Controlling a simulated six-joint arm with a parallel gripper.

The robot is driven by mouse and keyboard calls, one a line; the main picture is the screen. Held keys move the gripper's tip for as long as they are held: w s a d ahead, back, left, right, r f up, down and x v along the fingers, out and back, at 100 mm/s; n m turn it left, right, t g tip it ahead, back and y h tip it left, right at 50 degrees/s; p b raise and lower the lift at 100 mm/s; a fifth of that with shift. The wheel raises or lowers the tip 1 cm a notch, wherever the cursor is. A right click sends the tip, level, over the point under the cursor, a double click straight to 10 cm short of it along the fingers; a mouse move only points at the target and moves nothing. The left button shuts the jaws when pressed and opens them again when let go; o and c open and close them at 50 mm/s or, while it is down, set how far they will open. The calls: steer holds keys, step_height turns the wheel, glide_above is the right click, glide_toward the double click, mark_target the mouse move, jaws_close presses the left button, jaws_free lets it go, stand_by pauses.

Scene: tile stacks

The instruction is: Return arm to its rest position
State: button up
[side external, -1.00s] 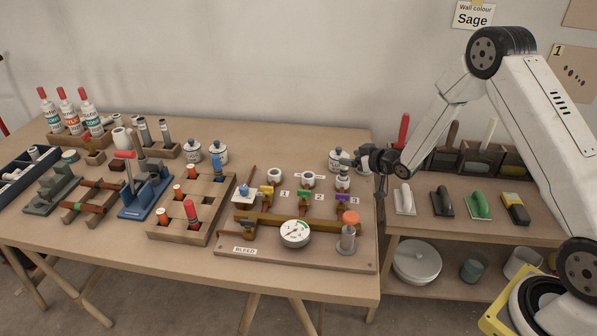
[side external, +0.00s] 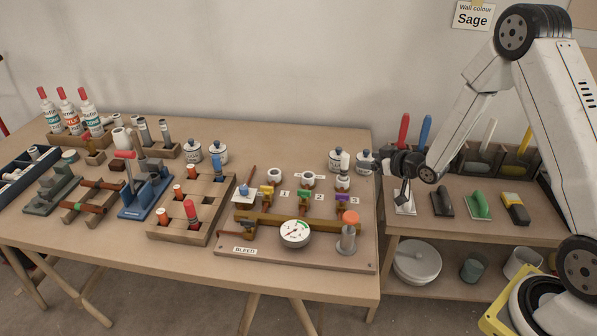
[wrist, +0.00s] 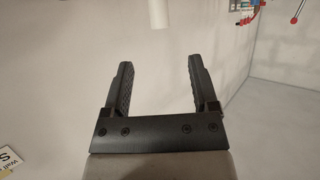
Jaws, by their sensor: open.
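The wrist view shows mostly pale wall beyond the fingers.
The main table (side external: 130,250) holds a valve board (side external: 300,252), a wooden rack (side external: 160,237) and several bottles (side external: 67,108). The side bench (side external: 470,230) carries a green float (side external: 478,206) and compartment boxes (side external: 512,168). Open air surrounds my arm above the bench.

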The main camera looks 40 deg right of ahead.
stand_by(0.4)
steer(key=s+a+r+g, duration=0.3)
steer(key=s+a+g, duration=0.2)
steer(key=s, duration=0.5)
steer(key=s+a+r+g+h, duration=0.1)
steer(key=s+a+r+g, duration=0.1)
steer(key=s+a+g, duration=0.4)
steer(key=s+a, duration=0.1)
steer(key=s, duration=0.4)
steer(key=shift+a+r+m, duration=0.3)
steer(key=shift+r+m, duration=0.1)
